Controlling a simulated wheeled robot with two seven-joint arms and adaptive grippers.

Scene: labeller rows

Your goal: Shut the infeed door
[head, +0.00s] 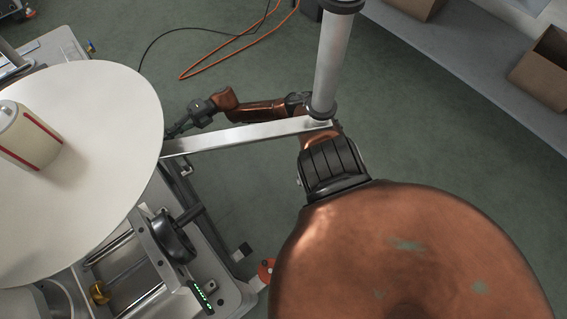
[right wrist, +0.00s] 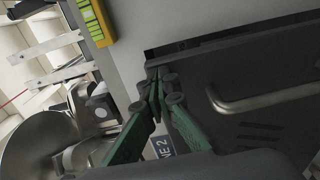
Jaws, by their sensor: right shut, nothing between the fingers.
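A dark grey door panel (right wrist: 215,75) fills the right side of the right wrist view; I take it to be the infeed door. It carries a pale metal bar handle (right wrist: 265,99) and slots. A dark strip runs along its upper edge; how far the door stands open I cannot tell. My right gripper (right wrist: 157,82) has green fingers, shut and empty, with tips over the door's left edge, left of the handle. Whether they touch it is unclear. In the head view the right gripper (head: 174,131) is beside the white disc, its tips partly hidden. The left gripper is not in view.
In the head view, a large white disc (head: 105,110) with a roll (head: 28,137) stands left, and a metal bar (head: 245,134) crosses to a post (head: 334,60). An orange cable (head: 225,52) lies on the floor. Cardboard boxes (head: 541,68) stand upper right. Green floor is open between.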

